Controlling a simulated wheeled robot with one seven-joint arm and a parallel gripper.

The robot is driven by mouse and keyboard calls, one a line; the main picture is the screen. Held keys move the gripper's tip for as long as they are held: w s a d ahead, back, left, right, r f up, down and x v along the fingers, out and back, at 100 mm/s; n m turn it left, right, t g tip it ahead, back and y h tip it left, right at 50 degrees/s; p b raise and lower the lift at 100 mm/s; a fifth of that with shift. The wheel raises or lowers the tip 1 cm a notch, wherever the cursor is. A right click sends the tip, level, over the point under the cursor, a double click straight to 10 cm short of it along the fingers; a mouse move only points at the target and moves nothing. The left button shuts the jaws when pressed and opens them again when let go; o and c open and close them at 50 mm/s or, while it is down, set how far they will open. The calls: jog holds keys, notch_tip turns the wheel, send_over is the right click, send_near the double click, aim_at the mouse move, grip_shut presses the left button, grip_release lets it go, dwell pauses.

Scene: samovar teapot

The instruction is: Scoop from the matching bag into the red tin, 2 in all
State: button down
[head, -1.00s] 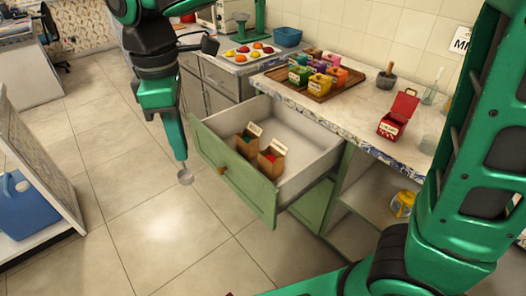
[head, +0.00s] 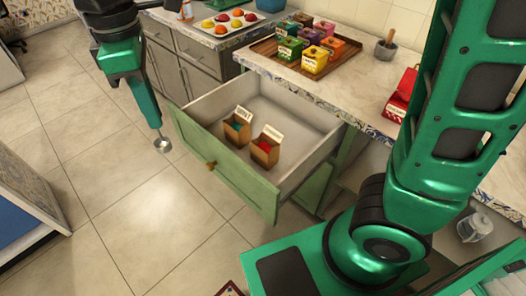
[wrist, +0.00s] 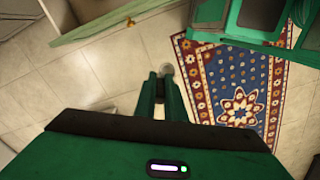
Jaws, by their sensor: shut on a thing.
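My gripper (head: 148,103) is shut on a scoop, whose silver round end (head: 162,145) hangs over the floor, left of the open drawer. In the wrist view the scoop's end (wrist: 167,70) shows just beyond the fingers. Two brown paper bags stand in the open green drawer (head: 226,178): the left bag (head: 236,130) has something teal inside, the right bag (head: 264,154) something red. Both have white labels, too small to read. The red tin (head: 399,106) stands on the counter with its lid raised, partly hidden behind my arm.
A wooden tray (head: 262,47) of colourful tins and a mortar (head: 384,50) stand on the counter. A tray of coloured balls (head: 222,27) is on the further counter. A patterned rug (wrist: 236,85) lies on the floor. The floor left of the drawer is clear.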

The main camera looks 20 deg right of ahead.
jog(key=shift+d, duration=0.1)
jog(key=w+d+f, duration=0.9)
jog(key=w+d, duration=0.1)
jog(key=d, duration=0.2)
send_over(265, 130)
jog(key=s+a, duration=0.1)
jog(key=s, duration=0.2)
notch_tip(265, 130, down, 9)
jog(key=shift+a+f, duration=0.2)
jog(key=shift+f, duration=5.9)
notch_tip(265, 130, up, 10)
jog(key=shift+f, duration=0.15)
